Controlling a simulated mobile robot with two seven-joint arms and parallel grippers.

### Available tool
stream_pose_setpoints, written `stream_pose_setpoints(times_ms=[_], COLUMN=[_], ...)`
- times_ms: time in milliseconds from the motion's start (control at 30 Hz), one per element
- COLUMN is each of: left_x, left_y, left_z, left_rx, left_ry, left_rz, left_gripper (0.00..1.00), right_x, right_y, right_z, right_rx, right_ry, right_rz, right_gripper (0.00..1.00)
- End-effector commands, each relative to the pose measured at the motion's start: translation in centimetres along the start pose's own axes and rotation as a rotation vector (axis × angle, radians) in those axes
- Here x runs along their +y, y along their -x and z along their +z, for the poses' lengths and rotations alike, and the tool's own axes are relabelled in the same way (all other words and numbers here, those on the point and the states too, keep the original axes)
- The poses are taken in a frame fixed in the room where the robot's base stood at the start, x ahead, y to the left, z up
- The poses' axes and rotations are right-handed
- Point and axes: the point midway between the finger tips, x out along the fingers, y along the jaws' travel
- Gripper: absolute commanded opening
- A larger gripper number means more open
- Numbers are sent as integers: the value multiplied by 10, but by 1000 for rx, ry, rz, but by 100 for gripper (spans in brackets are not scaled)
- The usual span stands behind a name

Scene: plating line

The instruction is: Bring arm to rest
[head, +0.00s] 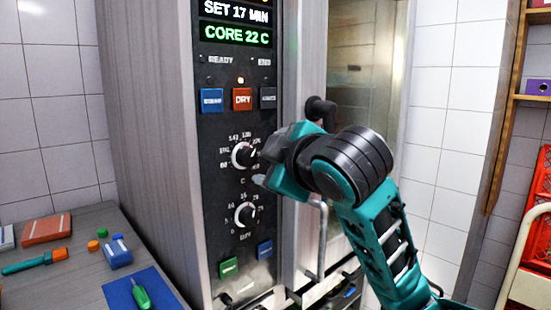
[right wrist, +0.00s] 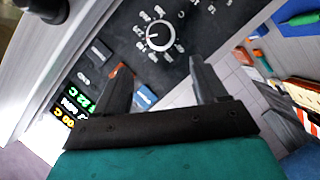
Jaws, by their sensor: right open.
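My right arm comes in from the lower right in the head view. Its teal and black gripper (head: 262,167) is in front of the oven's dark control panel (head: 215,135), beside the upper dial (head: 243,155). In the right wrist view the two fingers of the right gripper (right wrist: 160,75) stand apart with nothing between them. A white dial (right wrist: 160,35) shows beyond the fingertips, apart from them. A lower dial (head: 245,214) sits below in the head view. The display reads "SET 17 MIN" and "CORE 22 C". My left gripper is not in view.
The oven's glass door (head: 360,60) and its handle (head: 320,240) are close behind my right arm. A grey counter (head: 75,275) at left holds a blue mat (head: 115,293), a green-handled tool (head: 140,293) and small blocks. Red crates (head: 525,200) stand at right.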

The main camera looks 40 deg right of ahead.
Motion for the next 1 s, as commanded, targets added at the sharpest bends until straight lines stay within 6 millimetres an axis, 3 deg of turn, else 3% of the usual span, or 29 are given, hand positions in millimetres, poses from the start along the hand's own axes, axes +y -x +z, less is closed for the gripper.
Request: stream_pose_setpoints(times_ms=[667, 767, 833, 1000], left_x=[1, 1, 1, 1], left_y=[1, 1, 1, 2], left_z=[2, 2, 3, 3], left_rx=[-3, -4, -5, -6], left_ry=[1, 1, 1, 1], left_rz=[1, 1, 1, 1], left_gripper=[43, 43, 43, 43], right_x=[-5, -25, -50, -138], right_y=[-1, -16, -32, -71], right_z=[1, 3, 8, 30], right_rx=[1, 9, 18, 32], right_ry=[-5, -30, -62, -186], right_rz=[-11, -52, -98, -231], right_gripper=[72, 72, 72, 72])
